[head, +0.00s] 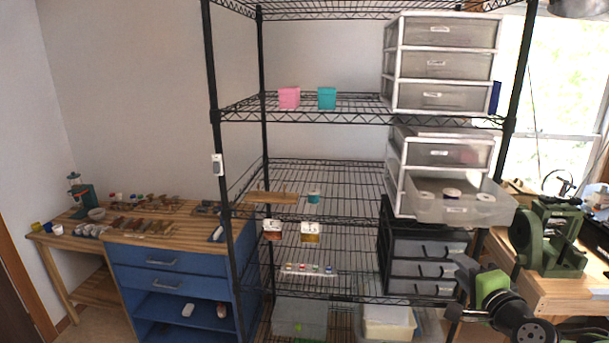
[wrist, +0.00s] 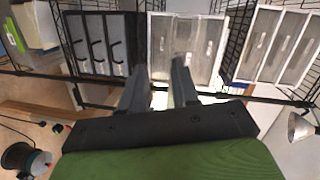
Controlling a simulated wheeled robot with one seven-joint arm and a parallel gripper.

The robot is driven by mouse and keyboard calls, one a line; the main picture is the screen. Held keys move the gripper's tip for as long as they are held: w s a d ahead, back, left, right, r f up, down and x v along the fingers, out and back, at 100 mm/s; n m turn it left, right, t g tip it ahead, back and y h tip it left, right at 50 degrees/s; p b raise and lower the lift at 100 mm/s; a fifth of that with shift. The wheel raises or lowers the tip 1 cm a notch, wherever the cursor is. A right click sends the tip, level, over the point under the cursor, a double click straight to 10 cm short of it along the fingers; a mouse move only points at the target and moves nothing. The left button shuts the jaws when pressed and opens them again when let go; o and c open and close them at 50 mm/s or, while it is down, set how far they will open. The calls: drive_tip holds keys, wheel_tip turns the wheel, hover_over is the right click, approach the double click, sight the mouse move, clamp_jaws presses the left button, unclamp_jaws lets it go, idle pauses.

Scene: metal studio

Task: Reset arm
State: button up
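My gripper (wrist: 160,78) shows in the wrist view with its two dark fingers apart and nothing between them, so it is open and empty. In the head view my green and black arm is at the lower right, in front of the shelf's right side and below an open drawer (head: 455,209). The fingers are hard to make out there. The open drawer, translucent with a white frame, sticks out and holds a few round white rolls. In the wrist view the drawer units appear turned sideways beyond the fingers.
A black wire shelf (head: 345,118) holds pink and teal cups (head: 289,98), a wooden board (head: 270,198) and black drawers (head: 420,272). A blue workbench (head: 165,262) with small items stands left. A green machine (head: 550,236) sits on a bench at right, close to my arm.

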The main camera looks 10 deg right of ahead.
drive_tip(key=s+a+f+n+g+y, duration=0.1)
drive_tip(key=s+a+n+g, duration=0.1)
drive_tip(key=a+n, duration=0.35)
drive_tip(key=s+a+n+g+y, duration=0.1)
drive_tip(key=s+a+n+g, duration=0.15)
drive_tip(key=a, duration=0.65)
drive_tip(key=s+a+f+n+g+y, duration=0.1)
drive_tip(key=s+a+n+g, duration=0.1)
drive_tip(key=a+n, duration=0.35)
drive_tip(key=s+a+f+n+g+h, duration=0.1)
drive_tip(key=s+a+n+g, duration=0.2)
drive_tip(key=s, duration=1.6)
drive_tip(key=shift+a+f+g+h, duration=0.15)
drive_tip(key=shift+a+g+h, duration=0.15)
drive_tip(key=shift+a+g, duration=0.25)
